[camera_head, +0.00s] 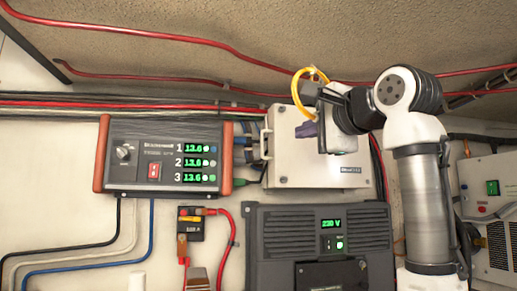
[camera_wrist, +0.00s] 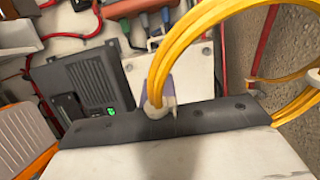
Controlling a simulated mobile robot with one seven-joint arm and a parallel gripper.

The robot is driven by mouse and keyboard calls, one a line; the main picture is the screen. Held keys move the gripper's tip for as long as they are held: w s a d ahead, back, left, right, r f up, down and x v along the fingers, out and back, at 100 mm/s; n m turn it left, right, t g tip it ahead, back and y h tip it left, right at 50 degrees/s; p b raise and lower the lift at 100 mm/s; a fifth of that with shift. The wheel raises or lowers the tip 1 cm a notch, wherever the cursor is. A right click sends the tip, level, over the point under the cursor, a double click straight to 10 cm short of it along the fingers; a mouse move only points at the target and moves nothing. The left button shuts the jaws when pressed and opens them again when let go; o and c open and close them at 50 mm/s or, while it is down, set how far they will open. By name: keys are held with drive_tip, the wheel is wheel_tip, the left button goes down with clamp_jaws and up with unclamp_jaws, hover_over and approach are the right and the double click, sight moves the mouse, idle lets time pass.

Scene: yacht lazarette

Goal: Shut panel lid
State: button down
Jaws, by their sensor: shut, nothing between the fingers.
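A pale grey-white panel box (camera_head: 345,174) is fixed to the wall at centre right in the head view. Its front lid shows a small label at the lower right and a handle (camera_head: 265,140) along the left edge. I cannot tell whether the lid is fully flush. My gripper (camera_head: 307,130) is in front of the upper middle of the lid, with purplish fingers shut and empty. In the wrist view the gripper (camera_wrist: 159,98) is over the pale lid (camera_wrist: 190,68). Whether it touches is unclear, and the wrist hides part of the lid.
A three-display power supply (camera_head: 163,156) is left of the box. A black unit reading 230 V (camera_head: 290,232) is just below it. Red cables (camera_head: 180,77) run above. A grey box with a green switch (camera_head: 489,187) is at far right. A yellow cable loops by my wrist.

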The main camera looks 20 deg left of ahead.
sight(262, 146)
drive_tip(key=p+x, duration=0.6)
drive_tip(key=x, duration=0.8)
drive_tip(key=shift+w+a+r, duration=0.1)
drive_tip(key=shift+w+a, duration=0.05)
drive_tip(key=shift+a, duration=0.05)
drive_tip(key=shift+a, duration=0.1)
